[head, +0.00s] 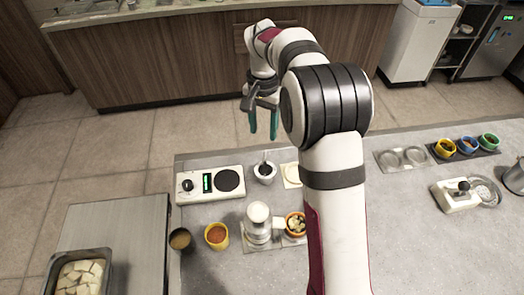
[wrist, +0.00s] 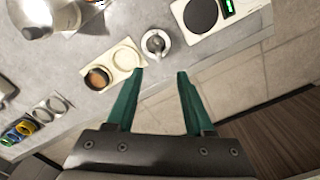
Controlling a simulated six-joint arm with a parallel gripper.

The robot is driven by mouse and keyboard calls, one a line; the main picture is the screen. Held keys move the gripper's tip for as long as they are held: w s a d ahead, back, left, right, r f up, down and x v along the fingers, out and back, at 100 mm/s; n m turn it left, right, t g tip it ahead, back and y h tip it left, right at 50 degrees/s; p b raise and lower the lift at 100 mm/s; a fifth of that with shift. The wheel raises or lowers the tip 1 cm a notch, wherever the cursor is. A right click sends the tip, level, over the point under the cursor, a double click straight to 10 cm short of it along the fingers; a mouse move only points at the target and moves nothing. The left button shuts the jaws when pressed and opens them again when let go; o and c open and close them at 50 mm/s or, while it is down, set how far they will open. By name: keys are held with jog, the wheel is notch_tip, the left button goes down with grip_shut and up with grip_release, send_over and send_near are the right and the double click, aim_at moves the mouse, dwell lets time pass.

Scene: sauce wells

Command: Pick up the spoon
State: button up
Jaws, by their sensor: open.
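I cannot clearly make out a spoon in either view. A small grey cup (head: 265,173) with dark contents stands near the counter's far edge, and a slim upright stick rises from it; I cannot tell if this is a spoon handle or a pestle. The cup also shows in the wrist view (wrist: 156,43), just beyond my fingertips. My gripper (head: 263,122) hangs beyond the counter's far edge in the head view. In the wrist view my gripper (wrist: 160,73) has its teal fingers apart, with nothing between them.
A white two-well tray (wrist: 128,75) lies beside the cup, one well holding something brown. A white scale (head: 207,184) is left of the cup. A metal-topped grinder (head: 258,222) and a yellow cup (head: 217,236) stand nearer. A ring holder (head: 402,160) lies right of my arm.

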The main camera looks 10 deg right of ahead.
aim_at(265, 150)
jog(key=f, duration=1.1)
jog(key=shift+w+d+f, duration=0.1)
jog(key=shift+d, duration=0.1)
grip_shut()
